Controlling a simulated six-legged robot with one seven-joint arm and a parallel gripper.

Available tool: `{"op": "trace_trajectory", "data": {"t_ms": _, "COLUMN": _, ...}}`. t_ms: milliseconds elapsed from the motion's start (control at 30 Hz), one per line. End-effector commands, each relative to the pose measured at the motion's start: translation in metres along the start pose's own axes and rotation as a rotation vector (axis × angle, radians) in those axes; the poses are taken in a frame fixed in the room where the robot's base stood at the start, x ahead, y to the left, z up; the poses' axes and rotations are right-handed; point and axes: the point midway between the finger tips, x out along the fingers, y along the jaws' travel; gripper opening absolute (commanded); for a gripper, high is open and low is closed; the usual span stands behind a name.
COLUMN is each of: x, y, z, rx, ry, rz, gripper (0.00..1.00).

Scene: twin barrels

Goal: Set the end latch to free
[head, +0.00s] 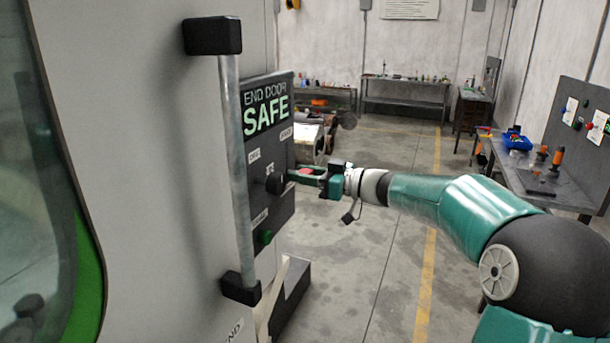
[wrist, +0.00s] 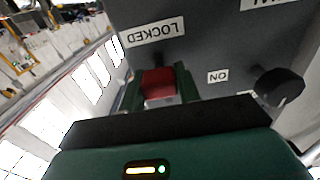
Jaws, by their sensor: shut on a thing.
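The red latch handle (wrist: 158,83) sits between my gripper's two green fingers in the wrist view, in front of the dark control panel (wrist: 215,50). The label reading LOCKED (wrist: 152,32) is close to it, upside down in this view. In the head view, my gripper (head: 298,173) reaches in from the right to the panel (head: 284,205) and is shut on the handle, of which a little red (head: 305,171) shows. The sign END DOOR SAFE (head: 266,106) is lit green above. The handle's base is partly hidden by the fingers.
A black knob (head: 274,184) is beside my gripper, also seen in the wrist view (wrist: 279,86). A green button (head: 265,237) is lower on the panel. A vertical grab bar (head: 236,160) stands left of it.

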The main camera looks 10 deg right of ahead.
Motion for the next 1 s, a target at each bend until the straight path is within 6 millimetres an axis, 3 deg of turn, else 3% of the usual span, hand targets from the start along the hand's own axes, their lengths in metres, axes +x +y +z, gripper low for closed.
{"op": "trace_trajectory", "data": {"t_ms": 333, "x": 0.0, "y": 0.0, "z": -0.058, "rx": -0.004, "ry": 0.001, "rz": 0.001, "gripper": 0.0}}
{"op": "trace_trajectory", "data": {"t_ms": 667, "x": -0.001, "y": 0.0, "z": -0.066, "rx": -0.003, "ry": 0.003, "rz": 0.002, "gripper": 0.0}}
{"op": "trace_trajectory", "data": {"t_ms": 700, "x": -0.001, "y": 0.0, "z": -0.067, "rx": -0.003, "ry": 0.004, "rz": 0.002, "gripper": 0.36}}
{"op": "trace_trajectory", "data": {"t_ms": 800, "x": -0.001, "y": 0.0, "z": -0.066, "rx": -0.003, "ry": 0.003, "rz": 0.002, "gripper": 0.55}}
{"op": "trace_trajectory", "data": {"t_ms": 1000, "x": 0.0, "y": 0.0, "z": -0.065, "rx": -0.001, "ry": 0.002, "rz": 0.001, "gripper": 0.55}}
